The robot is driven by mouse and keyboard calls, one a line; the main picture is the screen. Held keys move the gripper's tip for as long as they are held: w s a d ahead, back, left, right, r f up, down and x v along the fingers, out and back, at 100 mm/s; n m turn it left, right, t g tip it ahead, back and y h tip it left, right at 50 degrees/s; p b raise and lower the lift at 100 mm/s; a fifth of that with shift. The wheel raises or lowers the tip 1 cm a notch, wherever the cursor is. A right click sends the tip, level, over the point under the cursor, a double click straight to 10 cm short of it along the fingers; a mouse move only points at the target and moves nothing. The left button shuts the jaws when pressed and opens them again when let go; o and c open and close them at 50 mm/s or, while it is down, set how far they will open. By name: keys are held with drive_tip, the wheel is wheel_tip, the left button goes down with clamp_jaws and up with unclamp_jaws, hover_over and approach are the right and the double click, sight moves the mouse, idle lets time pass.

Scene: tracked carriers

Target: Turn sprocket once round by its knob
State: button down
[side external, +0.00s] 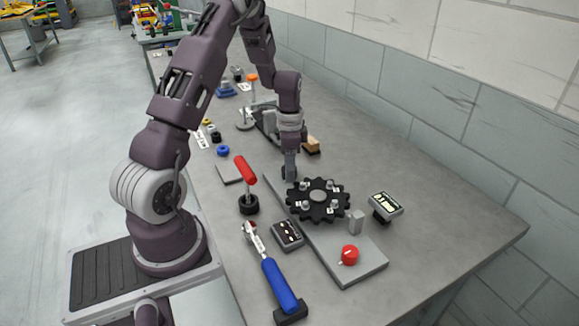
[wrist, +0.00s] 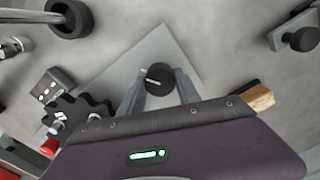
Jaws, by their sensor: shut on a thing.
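The black toothed sprocket (side external: 318,213) lies flat on a long grey plate (side external: 357,274), with several grey studs on its top. It also shows at the left of the wrist view (wrist: 75,107), partly cut off by my gripper's body. My gripper (side external: 290,176) points down at the far end of the plate, beside the sprocket. In the wrist view its fingers (wrist: 158,88) are shut on a round black knob (wrist: 157,74) with a pale line across its top. The side view hides this knob behind the fingers.
The right of the bench is clear.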

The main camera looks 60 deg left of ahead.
drive_tip(key=n, duration=1.4)
drive_tip(key=shift+n, duration=0.3)
drive_tip(key=n, duration=0.3)
drive_tip(key=shift+n, duration=0.3)
drive_tip(key=n, duration=0.3)
drive_tip(key=shift+n, duration=0.3)
drive_tip(key=n, duration=0.6)
drive_tip(key=shift+n, duration=0.4)
